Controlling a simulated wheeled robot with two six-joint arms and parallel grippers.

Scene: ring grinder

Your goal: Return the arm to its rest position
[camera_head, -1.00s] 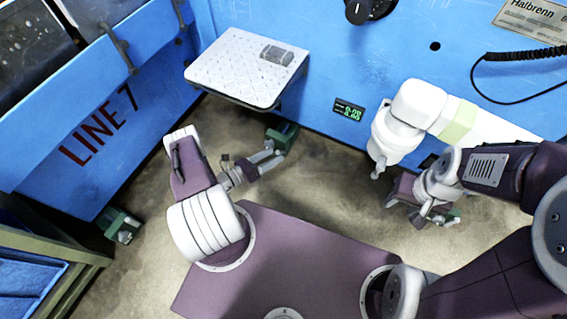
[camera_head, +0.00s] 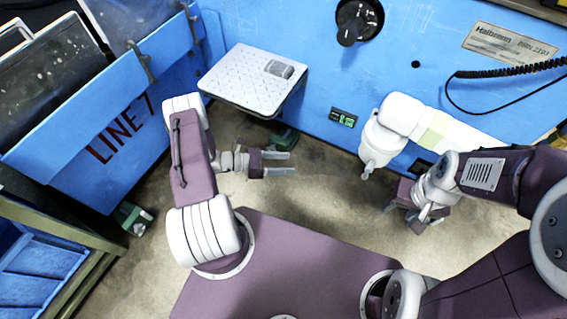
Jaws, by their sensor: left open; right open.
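My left arm, white and purple, rises from the left of my purple base and bends over to the right. Its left gripper (camera_head: 281,163) is open and empty, with its two grey fingers pointing right, in front of and below the white shelf. My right arm comes in from the right edge. Its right gripper (camera_head: 408,215) is partly hidden by its own wrist and points down and left over the floor; nothing shows in it.
A white tread-plate shelf (camera_head: 246,86) juts from the blue machine (camera_head: 310,60). A white grinder head (camera_head: 383,135) stands close to my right gripper. A blue LINE 7 panel (camera_head: 75,170) is at left, a blue bin (camera_head: 35,270) at lower left. The floor (camera_head: 320,190) between the grippers is clear.

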